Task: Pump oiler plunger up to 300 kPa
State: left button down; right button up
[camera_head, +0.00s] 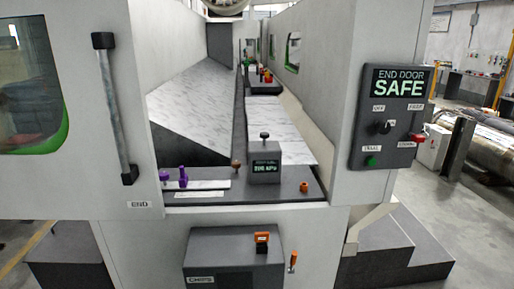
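The oiler (265,173) is a small grey box on the dark ledge inside the open machine doorway. Its plunger (264,136) is a black knob on a short stem standing up from the top of the box. A small dark display on its front shows a green kPa figure, too small to read with certainty; it looks like a number in the two hundreds. Neither of my grippers is in view, and nothing touches the plunger.
The machine door with a vertical handle (115,110) stands left. Purple knobs (183,176) and a brown knob (304,187) stand on the ledge. A control panel (390,118) reading "END DOOR SAFE" is at right. A grey chips box (225,262) sits below. Space above the plunger is clear.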

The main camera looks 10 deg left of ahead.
aim_at(264, 135)
jog(key=k+u, duration=0.1)
jog(key=k, duration=0.25)
jog(key=u, duration=1.55)
jog(key=i+l, duration=0.1)
jog(key=l, duration=0.5)
jog(key=i+l, duration=0.1)
jog(key=l, duration=0.5)
jog(key=i+l, duration=0.1)
jog(key=l, duration=0.45)
jog(key=i+l, duration=0.15)
jog(key=l, duration=0.45)
jog(key=i+l, duration=0.1)
jog(key=l, duration=0.5)
jog(key=i+l, duration=0.1)
jog(key=l, duration=0.5)
jog(key=i+l, duration=0.1)
jog(key=l, duration=0.45)
jog(key=i+l, duration=0.1)
jog(key=l, duration=0.5)
